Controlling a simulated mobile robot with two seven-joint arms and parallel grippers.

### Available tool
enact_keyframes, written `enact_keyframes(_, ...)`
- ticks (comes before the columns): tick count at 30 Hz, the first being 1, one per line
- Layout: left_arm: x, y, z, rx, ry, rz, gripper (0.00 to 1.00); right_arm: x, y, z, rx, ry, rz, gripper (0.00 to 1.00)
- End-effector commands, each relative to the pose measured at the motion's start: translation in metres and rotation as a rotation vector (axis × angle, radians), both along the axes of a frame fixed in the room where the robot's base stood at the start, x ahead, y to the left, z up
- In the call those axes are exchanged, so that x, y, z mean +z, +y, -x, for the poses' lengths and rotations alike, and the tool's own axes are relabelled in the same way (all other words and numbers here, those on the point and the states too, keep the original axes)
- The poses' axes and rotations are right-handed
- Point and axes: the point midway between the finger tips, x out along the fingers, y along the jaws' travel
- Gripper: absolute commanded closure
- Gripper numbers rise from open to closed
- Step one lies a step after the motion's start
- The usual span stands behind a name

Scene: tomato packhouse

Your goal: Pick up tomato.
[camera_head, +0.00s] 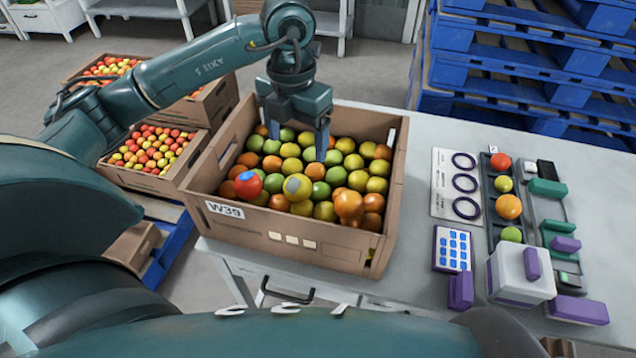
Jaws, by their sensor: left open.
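A cardboard box (250,228) marked W39 stands on the light table and holds many tomatoes, green, yellow, orange and red. A red tomato with a blue patch (248,185) lies at the left front of the pile. A yellow tomato with a grey patch (297,187) lies near the front middle. My left gripper (298,140) points down over the back of the box, its two fingers apart, with tomatoes showing between and around them. I cannot tell whether the fingertips touch any tomato. My right gripper is not in view.
On the table (420,255) to the right are a card with rings (452,184), a dark tray with several tomatoes (490,215), a white and purple device (520,273) and a keypad (452,249). Blue pallets (510,70) stand behind. More tomato boxes (150,182) stand left.

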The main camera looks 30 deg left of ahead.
Motion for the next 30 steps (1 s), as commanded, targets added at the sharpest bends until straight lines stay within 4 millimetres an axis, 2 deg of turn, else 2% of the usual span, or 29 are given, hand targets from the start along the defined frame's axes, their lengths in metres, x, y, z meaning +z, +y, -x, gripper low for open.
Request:
enact_keyframes(12,-0.068,0.003,0.0,0.004,0.002,-0.008,0.21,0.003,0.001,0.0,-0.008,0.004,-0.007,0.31)
enact_keyframes(19,-0.084,0.004,0.0,0.003,0.003,-0.008,0.21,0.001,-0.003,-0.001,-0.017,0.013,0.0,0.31)
enact_keyframes(25,-0.114,0.009,-0.001,0.002,0.004,-0.006,0.21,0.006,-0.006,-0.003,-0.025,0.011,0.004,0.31)
enact_keyframes(30,-0.128,0.009,-0.002,0.002,0.002,-0.006,0.21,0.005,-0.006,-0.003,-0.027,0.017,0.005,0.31)
